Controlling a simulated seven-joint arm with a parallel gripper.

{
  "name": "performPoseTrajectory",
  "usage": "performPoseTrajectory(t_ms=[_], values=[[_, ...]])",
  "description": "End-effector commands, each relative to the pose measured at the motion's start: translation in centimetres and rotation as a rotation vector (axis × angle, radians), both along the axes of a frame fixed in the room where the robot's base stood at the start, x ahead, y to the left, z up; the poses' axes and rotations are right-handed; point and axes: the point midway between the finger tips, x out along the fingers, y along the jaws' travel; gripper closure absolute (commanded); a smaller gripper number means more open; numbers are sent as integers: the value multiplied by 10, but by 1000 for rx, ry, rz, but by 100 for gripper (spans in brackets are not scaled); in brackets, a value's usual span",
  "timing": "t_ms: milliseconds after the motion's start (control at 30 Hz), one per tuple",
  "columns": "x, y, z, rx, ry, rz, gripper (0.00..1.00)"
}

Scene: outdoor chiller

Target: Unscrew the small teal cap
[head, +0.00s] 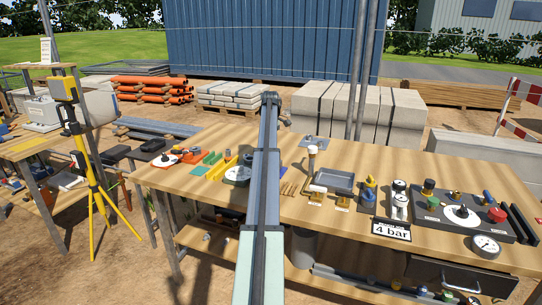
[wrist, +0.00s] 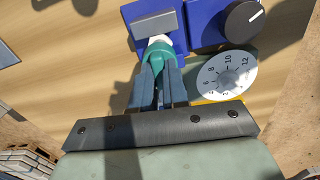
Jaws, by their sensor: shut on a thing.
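The small teal cap (wrist: 160,52) shows in the wrist view, at the foot of a blue block (wrist: 172,42) with a grey bar on it. A pale white part sits between the cap and the block. My gripper (wrist: 159,72) is shut on the teal cap, with a dark finger on each side of it. The fingers hide the cap's lower part. In the head view my arm runs up the middle of the picture, and I cannot make out the gripper or the teal cap there.
Beside the cap are a white numbered dial (wrist: 227,76) and a black knob (wrist: 243,21). On the wooden bench (head: 350,155) stand a grey tray (head: 335,181), a "4 bar" sign (head: 391,230), a gauge (head: 486,246) and a dark panel with coloured caps (head: 440,220) to the right.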

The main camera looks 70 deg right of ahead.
Motion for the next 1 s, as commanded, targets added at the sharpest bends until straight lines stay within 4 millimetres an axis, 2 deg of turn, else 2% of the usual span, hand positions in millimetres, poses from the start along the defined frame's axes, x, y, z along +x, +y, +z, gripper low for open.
performPoseTrajectory(t_ms=[700,1000], values=[[0,0,37,0,0,-1,100],[0,0,40,0,0,0,100]])
